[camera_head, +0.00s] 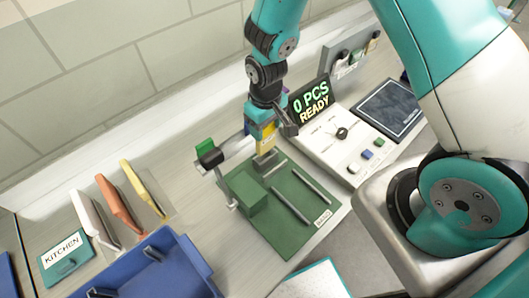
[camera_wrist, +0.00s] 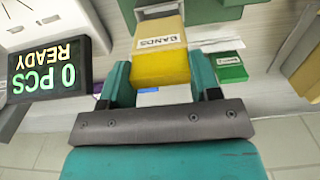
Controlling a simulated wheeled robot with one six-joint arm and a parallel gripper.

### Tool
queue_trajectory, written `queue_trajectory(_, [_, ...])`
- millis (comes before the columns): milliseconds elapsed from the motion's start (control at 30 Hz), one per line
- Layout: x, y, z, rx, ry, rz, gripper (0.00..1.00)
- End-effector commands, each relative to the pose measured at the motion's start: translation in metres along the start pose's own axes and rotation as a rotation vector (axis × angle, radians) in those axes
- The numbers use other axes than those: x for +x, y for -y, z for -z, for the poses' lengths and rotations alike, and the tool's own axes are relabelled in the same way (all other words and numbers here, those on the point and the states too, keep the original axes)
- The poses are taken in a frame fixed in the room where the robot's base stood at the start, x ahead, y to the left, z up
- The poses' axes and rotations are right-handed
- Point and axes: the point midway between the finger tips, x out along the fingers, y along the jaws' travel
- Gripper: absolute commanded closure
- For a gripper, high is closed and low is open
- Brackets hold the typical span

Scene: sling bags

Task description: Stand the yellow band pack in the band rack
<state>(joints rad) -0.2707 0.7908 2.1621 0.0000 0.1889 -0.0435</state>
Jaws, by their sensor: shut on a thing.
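The yellow band pack (camera_wrist: 160,68), with a white label reading BANDS, sits between the two teal fingers of my gripper (camera_wrist: 160,84) in the wrist view. In the head view my gripper (camera_head: 264,122) is shut on the yellow pack (camera_head: 268,136) and holds it above the back edge of a green board (camera_head: 275,228). The board carries a green block (camera_head: 249,194), a grey upright piece and two grey rails. Its small label is too small to read surely, so I cannot tell whether this is the band rack. My gripper partly hides the pack.
A dark display (camera_head: 310,102) reading 0 PCS READY and a white button panel (camera_head: 345,140) stand close to the right. A grey stand with a green-topped piece (camera_head: 206,148) is close left. A blue bin (camera_head: 180,272) and several coloured boards stand further left.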

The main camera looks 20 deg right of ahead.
Motion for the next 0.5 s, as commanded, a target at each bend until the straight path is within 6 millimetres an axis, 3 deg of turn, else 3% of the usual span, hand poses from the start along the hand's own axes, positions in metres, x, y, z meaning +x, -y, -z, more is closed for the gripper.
queue_trajectory(267, [-0.002,0.000,0.000,0.000,0.000,0.000,0.70])
queue_trajectory(500, [-0.021,0.000,0.000,0.000,-0.001,0.000,0.70])
